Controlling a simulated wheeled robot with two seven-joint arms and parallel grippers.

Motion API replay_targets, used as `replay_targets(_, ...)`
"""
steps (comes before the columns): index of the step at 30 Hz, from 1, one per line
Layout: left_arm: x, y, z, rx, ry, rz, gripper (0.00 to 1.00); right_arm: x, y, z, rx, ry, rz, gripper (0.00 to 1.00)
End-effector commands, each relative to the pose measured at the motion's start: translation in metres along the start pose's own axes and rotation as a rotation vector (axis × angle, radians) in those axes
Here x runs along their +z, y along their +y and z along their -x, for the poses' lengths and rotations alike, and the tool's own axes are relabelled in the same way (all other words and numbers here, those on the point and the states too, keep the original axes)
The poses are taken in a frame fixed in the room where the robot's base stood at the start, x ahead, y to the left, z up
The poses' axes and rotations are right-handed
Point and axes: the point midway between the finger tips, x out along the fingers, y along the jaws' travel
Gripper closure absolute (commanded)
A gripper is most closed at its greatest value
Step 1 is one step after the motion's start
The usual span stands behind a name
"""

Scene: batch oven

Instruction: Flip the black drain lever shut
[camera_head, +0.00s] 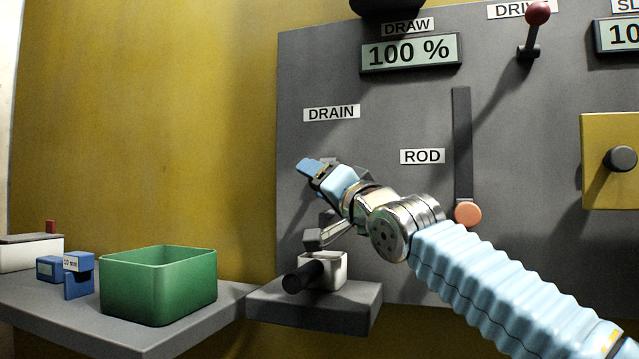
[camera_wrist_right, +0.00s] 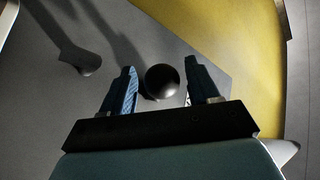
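The DRAIN label (camera_head: 331,113) is on the grey panel, and my right gripper (camera_head: 316,172) is just below it in the head view. In the right wrist view a round black knob (camera_wrist_right: 162,82), which looks like the end of the drain lever, sits between the two blue fingers of my right gripper (camera_wrist_right: 162,88). The fingers stand apart, with a narrow gap visible on each side of the knob. In the head view the gripper hides most of the lever, so its angle cannot be told. My left gripper is not in view.
A white block with a black handle (camera_head: 303,277) stands on a grey ledge (camera_head: 340,312) below the gripper. A green bin (camera_head: 158,286) and blue boxes (camera_head: 78,265) are at the left. The ROD slider knob (camera_head: 467,213) is beside my right arm.

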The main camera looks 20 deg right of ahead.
Motion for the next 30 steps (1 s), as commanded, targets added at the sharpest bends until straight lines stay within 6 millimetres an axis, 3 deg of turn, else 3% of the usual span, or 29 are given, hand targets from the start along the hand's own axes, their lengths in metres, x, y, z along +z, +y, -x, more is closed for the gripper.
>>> replay_targets(11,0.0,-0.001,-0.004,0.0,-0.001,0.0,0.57,0.001,0.0,0.009,-0.001,0.0,0.0,0.4)
replay_targets(24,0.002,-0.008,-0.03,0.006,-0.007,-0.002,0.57,0.002,0.001,0.107,-0.002,0.001,-0.001,0.4)
replay_targets(30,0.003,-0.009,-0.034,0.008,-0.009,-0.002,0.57,0.001,0.0,0.133,-0.002,0.0,0.0,0.4)
